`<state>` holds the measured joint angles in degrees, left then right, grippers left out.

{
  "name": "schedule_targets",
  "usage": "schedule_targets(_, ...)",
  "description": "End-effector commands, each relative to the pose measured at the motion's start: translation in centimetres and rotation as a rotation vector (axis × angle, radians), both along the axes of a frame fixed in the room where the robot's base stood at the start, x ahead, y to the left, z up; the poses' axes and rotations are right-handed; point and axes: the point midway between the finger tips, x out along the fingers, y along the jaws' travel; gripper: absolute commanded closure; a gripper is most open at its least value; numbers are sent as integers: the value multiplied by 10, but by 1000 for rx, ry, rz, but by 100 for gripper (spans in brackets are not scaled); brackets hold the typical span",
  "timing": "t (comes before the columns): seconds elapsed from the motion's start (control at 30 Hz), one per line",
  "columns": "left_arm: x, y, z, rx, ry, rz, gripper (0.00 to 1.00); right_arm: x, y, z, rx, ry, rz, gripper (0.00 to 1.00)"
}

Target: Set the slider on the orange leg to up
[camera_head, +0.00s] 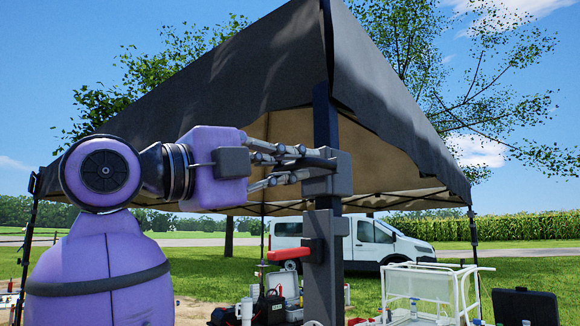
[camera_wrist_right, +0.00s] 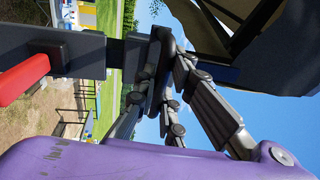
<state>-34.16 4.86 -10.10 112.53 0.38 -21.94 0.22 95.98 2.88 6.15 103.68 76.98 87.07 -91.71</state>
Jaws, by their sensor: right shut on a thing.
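The near canopy leg (camera_head: 326,115) is a dark navy post; I see no orange paint on the post itself. A grey slider block (camera_head: 341,174) sits around it below the canopy corner. My right gripper (camera_head: 312,168) comes in from the left and is shut on the slider's dark grip. In the wrist view the gripper's fingers (camera_wrist_right: 160,85) close on a dark part, partly hiding it. Lower on the leg is a grey block with a red-orange handle (camera_head: 288,254), apart from the slider; the handle also shows in the wrist view (camera_wrist_right: 22,78). My left gripper is not in view.
The dark canopy (camera_head: 250,80) slopes overhead close to my right gripper. Below stand boxes and equipment, a white-framed cart (camera_head: 430,285) and a black case (camera_head: 525,306). A white van (camera_head: 375,240) is parked behind on grass.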

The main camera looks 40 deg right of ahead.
Motion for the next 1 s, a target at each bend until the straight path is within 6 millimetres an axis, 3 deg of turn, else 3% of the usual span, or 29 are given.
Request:
schedule_targets(0.2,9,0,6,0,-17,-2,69,-1,0,5,-1,-1,0,100)
schedule_targets(0.43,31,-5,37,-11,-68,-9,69,-7,1,46,-2,-9,1,100)
schedule_targets(0.8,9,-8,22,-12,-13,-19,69,-1,2,47,-9,-3,2,100)
schedule_targets(0.83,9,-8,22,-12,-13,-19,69,-1,2,47,-9,-3,2,90)
schedule_targets(1.0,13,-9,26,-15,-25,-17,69,-1,2,47,-8,-3,2,70)
